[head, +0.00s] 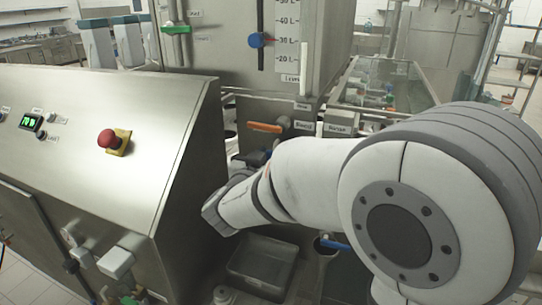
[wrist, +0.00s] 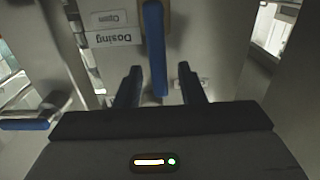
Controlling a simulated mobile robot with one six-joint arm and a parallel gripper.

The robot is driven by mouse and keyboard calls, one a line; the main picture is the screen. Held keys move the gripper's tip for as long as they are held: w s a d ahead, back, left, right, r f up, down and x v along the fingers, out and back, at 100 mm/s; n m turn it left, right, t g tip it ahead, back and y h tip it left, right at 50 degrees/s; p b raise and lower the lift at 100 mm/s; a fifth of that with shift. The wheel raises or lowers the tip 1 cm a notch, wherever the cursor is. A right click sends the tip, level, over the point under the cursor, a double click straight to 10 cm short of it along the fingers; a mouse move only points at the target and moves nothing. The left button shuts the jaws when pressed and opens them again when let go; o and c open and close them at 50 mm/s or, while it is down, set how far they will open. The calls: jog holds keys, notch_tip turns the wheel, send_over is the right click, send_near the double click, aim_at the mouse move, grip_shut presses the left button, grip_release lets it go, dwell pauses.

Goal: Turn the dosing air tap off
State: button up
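The dosing air tap shows in the wrist view as a long blue handle (wrist: 155,50), beside an upside-down label (wrist: 113,40) reading "Dosing" and a smaller label reading "Open". My gripper (wrist: 161,78) is open, with one dark blue finger on each side of the handle's lower end. Gaps show between the handle and both fingers, and I see no contact. How far the handle reaches between the fingers in depth is hard to tell. In the head view my arm reaches to the left beside the steel cabinet, and my gripper's fingers and this tap are hidden.
A slanted steel cabinet (head: 90,130) with a red emergency button (head: 109,138) stands at left. An orange handle (head: 265,128) sits behind my arm. A grey bin (head: 262,262) is below it. Another blue-edged part (wrist: 25,124) is at left in the wrist view.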

grip_shut()
dwell(0.3)
dwell(0.3)
